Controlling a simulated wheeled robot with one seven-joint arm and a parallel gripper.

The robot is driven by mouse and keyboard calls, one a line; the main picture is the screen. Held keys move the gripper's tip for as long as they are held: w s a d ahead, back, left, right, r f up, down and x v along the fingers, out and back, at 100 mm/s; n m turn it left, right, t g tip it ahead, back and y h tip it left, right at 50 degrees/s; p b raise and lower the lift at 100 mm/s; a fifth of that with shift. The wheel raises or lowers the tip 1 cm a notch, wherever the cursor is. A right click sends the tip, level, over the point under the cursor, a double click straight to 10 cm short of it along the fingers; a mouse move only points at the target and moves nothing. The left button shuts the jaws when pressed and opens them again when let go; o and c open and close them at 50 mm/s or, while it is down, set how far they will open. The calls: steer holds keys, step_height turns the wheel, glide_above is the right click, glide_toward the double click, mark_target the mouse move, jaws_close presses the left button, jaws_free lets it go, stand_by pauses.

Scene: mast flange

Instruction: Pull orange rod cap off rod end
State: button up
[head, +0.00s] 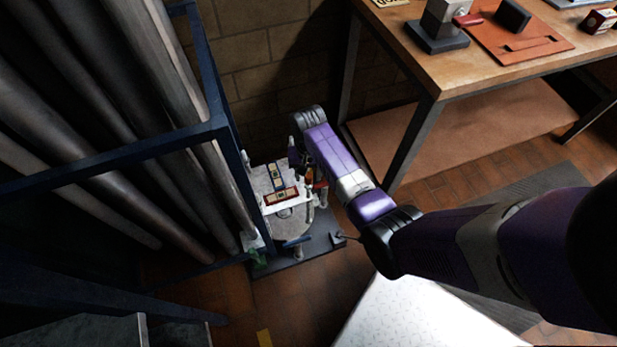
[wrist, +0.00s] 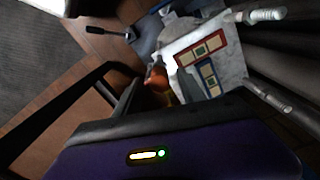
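A small orange piece, which looks like the rod cap (wrist: 157,77), shows in the wrist view beside the white plate of the flange stand. Orange also shows faintly in the head view (head: 309,179), close under my arm. My gripper (head: 297,158) is at the right side of the stand, pointing down. In the wrist view its dark fingers (wrist: 158,92) stand apart, with the orange piece showing in the gap between them. I cannot tell whether either finger touches it. The rod end is hidden or too small to make out.
The white plate (head: 286,208) carries red-framed and blue-framed blocks. Silver posts and a dark base (head: 300,258) surround it. Large grey pipes in a blue frame (head: 232,150) stand close on the left. A wooden workbench (head: 440,75) is at the upper right, with a brick wall behind.

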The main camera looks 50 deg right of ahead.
mark_target(308, 174)
jaws_close()
steer(key=shift+r, duration=0.15)
step_height(308, 174, up, 20)
steer(key=p, duration=0.4)
steer(key=shift+w+n, duration=0.1)
steer(key=shift+n, duration=0.2)
steer(key=w+a+n+p, duration=0.1)
steer(key=a+n+p, duration=0.2)
steer(key=a+n, duration=0.6)
steer(key=a, duration=1.2)
steer(key=shift+w+n, duration=0.25)
steer(key=shift+n, duration=0.15)
